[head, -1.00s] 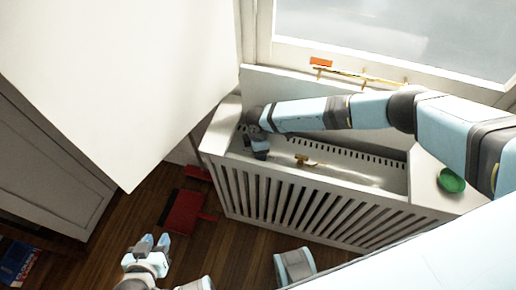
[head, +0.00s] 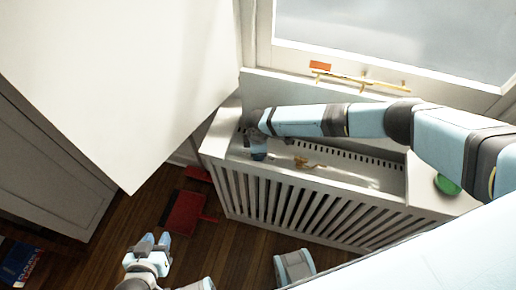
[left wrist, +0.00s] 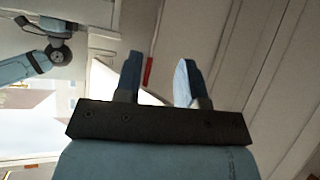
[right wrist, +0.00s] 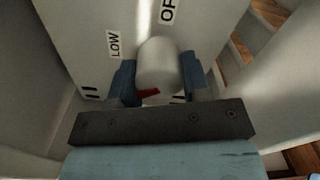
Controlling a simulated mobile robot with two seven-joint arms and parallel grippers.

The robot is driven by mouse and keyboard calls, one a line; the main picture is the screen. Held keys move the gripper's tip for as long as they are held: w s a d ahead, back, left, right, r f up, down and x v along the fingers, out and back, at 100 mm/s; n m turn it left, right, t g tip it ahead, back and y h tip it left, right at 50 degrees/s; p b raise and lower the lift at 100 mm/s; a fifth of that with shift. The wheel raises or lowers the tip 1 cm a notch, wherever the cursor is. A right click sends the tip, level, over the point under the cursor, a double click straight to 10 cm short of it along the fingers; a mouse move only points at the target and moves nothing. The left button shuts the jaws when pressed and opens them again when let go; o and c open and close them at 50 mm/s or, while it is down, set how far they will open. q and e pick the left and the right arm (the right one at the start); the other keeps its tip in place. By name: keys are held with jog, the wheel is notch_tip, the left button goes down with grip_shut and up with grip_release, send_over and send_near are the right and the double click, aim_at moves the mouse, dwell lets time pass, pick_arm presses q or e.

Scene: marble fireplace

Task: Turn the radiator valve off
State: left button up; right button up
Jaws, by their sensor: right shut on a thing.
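The radiator valve knob (right wrist: 158,68) is a pale rounded cylinder with a red mark near its lower edge. It stands in front of a light panel (right wrist: 88,35) with a "LOW" label (right wrist: 114,44) and a partly cut-off label starting "OF" (right wrist: 168,11). My right gripper (right wrist: 157,78) is shut on the knob, one finger on each side. In the head view my right gripper (head: 259,153) is inside the left end of the radiator cover, and the knob is hidden there. My left gripper (head: 150,242) is open and empty, low above the floor; its spread fingers also show in the left wrist view (left wrist: 158,80).
The slatted white radiator cover (head: 300,205) stands under the window. A small brass-coloured thing (head: 308,163) lies in its open top. A green round object (head: 446,185) is at its right, partly behind my arm. A red object (head: 185,213) and a blue book (head: 20,262) lie on the floor.

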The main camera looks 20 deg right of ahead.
jog(key=shift+s+r+m+p, duration=0.1)
jog(key=shift+r+m+p, duration=0.05)
jog(key=shift+m+p, duration=0.6)
jog(key=m+p, duration=0.1)
jog(key=m, duration=0.2)
jog(key=shift+p, duration=0.4)
jog(key=shift+m+p, duration=0.65)
jog(key=shift+m, duration=0.2)
jog(key=m+p, duration=0.1)
jog(key=m, duration=0.1)
jog(key=shift+m+p, duration=0.35)
jog(key=shift+m, duration=0.05)
jog(key=m+p, duration=0.3)
jog(key=m, duration=0.2)
jog(key=m+p, duration=0.1)
jog(key=m, duration=0.4)
jog(key=shift+p, duration=0.35)
jog(key=m+p, duration=0.1)
jog(key=m, duration=0.3)
jog(key=shift+d, duration=0.1)
pick_arm(q)
notch_tip(320, 180, up, 11)
jog(key=a, duration=0.1)
jog(key=shift+s+m, duration=0.3)
jog(key=shift+s, duration=0.1)
pick_arm(e)
jog(key=shift+w+d+m, duration=0.1)
jog(key=shift+w+m, duration=0.1)
jog(key=shift+m, duration=1)
